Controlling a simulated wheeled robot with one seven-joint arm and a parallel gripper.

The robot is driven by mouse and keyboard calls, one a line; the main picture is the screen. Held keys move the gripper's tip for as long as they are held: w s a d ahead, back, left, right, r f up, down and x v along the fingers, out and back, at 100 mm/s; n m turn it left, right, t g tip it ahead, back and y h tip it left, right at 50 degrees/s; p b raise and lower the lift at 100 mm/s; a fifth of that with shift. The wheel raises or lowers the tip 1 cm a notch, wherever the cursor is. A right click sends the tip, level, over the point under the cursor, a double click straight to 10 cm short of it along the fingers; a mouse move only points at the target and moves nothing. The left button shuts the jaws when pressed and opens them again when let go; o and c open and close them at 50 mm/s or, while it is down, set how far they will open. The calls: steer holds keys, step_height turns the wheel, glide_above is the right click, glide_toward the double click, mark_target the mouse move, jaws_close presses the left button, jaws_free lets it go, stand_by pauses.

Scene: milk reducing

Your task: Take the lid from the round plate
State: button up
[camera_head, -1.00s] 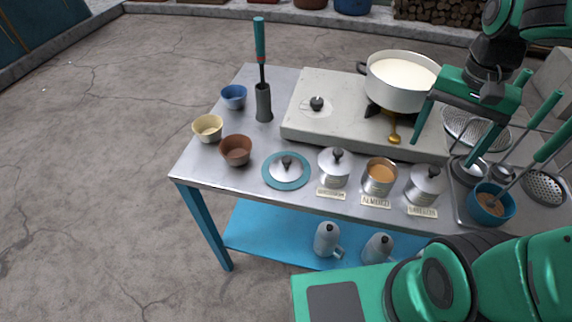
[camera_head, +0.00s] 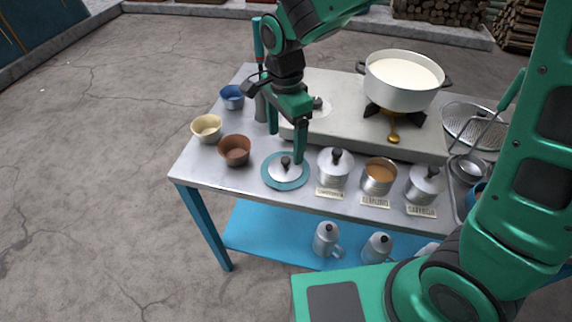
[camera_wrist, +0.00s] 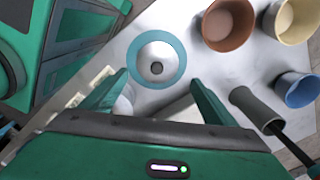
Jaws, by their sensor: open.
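The lid (camera_head: 284,171) is a silver dome with a dark knob. It lies on the round teal-rimmed plate (camera_head: 268,181) near the front edge of the table. In the wrist view the lid (camera_wrist: 150,53) sits inside the ring of the plate (camera_wrist: 180,48), ahead of the fingers. My gripper (camera_head: 286,149) is open and empty, with its fingers pointing down just behind and above the plate. It also shows in the wrist view (camera_wrist: 160,92), its two fingers apart and neither touching the lid.
Labelled tins, two with lids (camera_head: 335,168) (camera_head: 424,185) and an open one (camera_head: 380,177), stand right of the plate. Brown (camera_head: 235,150), cream (camera_head: 207,128) and blue (camera_head: 232,97) bowls are left. Behind are a utensil holder (camera_head: 261,106) and a stove with a milk pot (camera_head: 400,95).

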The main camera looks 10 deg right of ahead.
mark_target(286, 159)
steer(key=shift+s+f, duration=0.2)
steer(key=shift+f, duration=1.55)
steer(key=shift+s+f, duration=0.2)
steer(key=shift+f, duration=1.55)
steer(key=c, duration=1.3)
